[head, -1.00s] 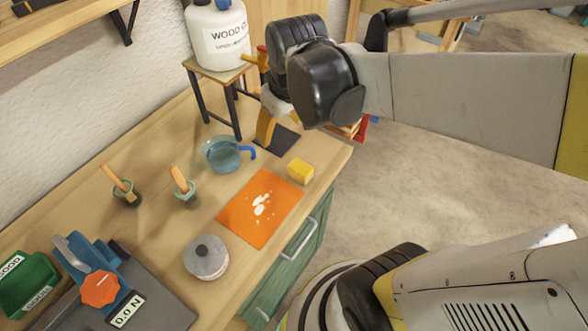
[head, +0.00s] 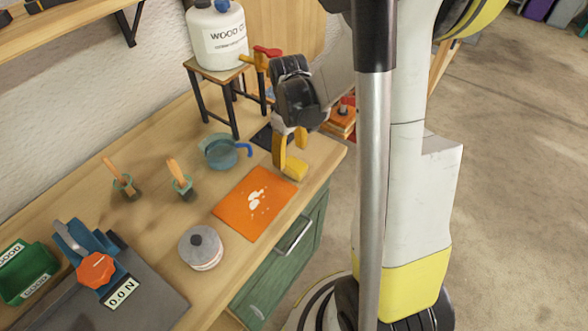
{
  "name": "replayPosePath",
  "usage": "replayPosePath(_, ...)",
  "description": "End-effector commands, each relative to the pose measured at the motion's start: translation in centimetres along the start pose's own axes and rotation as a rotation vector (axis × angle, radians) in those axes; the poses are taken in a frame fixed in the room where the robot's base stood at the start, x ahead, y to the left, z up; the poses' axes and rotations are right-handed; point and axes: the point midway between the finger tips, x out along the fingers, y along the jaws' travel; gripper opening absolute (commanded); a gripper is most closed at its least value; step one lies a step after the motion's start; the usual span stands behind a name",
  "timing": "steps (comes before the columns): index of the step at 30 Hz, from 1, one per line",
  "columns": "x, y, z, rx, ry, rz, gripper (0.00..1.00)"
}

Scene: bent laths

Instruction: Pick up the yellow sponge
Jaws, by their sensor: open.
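The yellow sponge (head: 295,170) lies on the wooden bench top near its front right edge, just beyond the corner of an orange sheet. My gripper (head: 291,156) points down over the sponge, with its two yellow fingers apart and nothing held between them. The left finger reaches lowest and overlaps the sponge's left side in the picture. I cannot tell whether it touches the sponge. The right finger shows above the sponge's upper right.
The orange sheet (head: 232,213) with white spots lies in front of the sponge. A blue-handled glass jug (head: 219,152) stands to the left. A stool (head: 204,91) bears a white container (head: 215,40) behind. A round lidded tin (head: 201,248) stands nearer.

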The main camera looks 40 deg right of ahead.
Motion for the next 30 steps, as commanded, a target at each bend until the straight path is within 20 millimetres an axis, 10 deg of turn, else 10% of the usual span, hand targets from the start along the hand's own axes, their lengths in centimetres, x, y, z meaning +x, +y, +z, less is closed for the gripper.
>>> replayPosePath(17, 5.0, 0.0, 0.0, 0.0, 0.001, 0.0, 0.66)
replayPosePath(22, 5.0, 0.0, 0.0, 0.0, 0.001, 0.0, 0.21)
replayPosePath(30, 5.0, 0.0, 0.0, 0.0, 0.001, 0.0, 0.18)
